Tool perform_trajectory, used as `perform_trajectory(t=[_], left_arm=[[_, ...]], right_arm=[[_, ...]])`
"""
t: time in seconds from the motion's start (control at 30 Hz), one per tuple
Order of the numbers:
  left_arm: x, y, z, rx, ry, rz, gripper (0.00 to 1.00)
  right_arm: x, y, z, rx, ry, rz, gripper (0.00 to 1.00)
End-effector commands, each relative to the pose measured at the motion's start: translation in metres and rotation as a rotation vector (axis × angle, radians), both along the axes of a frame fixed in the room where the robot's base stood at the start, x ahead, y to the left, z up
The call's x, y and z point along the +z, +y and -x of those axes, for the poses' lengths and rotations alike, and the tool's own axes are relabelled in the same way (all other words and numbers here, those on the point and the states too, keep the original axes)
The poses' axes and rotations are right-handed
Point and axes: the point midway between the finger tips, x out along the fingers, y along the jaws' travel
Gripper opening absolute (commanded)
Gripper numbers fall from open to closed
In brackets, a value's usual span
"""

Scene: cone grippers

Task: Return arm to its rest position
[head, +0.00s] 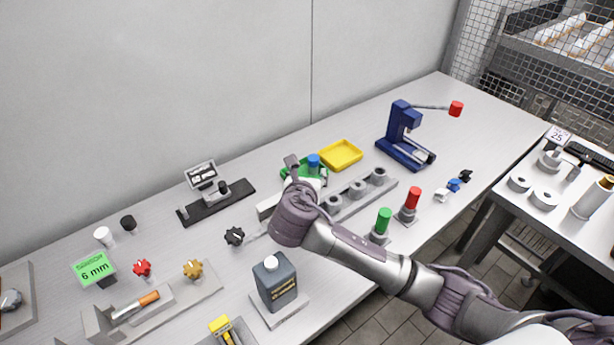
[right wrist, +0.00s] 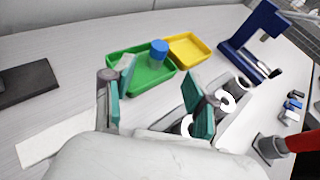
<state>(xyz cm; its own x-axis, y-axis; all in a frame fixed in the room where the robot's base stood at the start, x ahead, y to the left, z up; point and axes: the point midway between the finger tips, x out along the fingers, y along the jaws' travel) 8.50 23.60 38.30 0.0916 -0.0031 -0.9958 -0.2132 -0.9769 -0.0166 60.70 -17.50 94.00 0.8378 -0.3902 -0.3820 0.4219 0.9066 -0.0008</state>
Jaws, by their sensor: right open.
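My right arm reaches in from the lower right over the table in the head view. Its gripper (head: 298,170) is mostly hidden behind its own wrist, near the green tray (head: 290,172). In the right wrist view the gripper (right wrist: 155,98) shows two teal-padded fingers spread apart with nothing between them. The green tray (right wrist: 128,64) lies beyond the fingertips and holds a blue-capped container (right wrist: 159,52). My left gripper is in neither view.
A yellow tray (head: 341,155) lies beside the green one. A grey rail with round sockets (head: 357,188), green (head: 383,221) and red (head: 413,199) cylinders and a dark bottle (head: 275,284) stand close to the arm. A blue press (head: 403,127) stands farther back.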

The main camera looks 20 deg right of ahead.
Motion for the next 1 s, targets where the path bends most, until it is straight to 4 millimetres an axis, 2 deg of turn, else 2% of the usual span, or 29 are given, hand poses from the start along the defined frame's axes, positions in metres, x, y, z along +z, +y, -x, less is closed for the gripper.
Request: perform_trajectory(t=[0.2, 0.7, 0.77, 1.0], left_arm=[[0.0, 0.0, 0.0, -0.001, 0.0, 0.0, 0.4], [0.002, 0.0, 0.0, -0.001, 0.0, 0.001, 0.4], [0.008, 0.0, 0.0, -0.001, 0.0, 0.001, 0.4], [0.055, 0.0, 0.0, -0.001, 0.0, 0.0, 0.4]], right_arm=[[0.006, 0.007, 0.015, 0.0, 0.001, -0.002, 0.57], [0.008, 0.007, 0.015, 0.0, 0.001, -0.001, 0.57], [0.015, 0.007, 0.015, 0.0, 0.001, -0.001, 0.57], [0.061, 0.007, 0.015, 0.0, 0.001, -0.001, 0.57]])
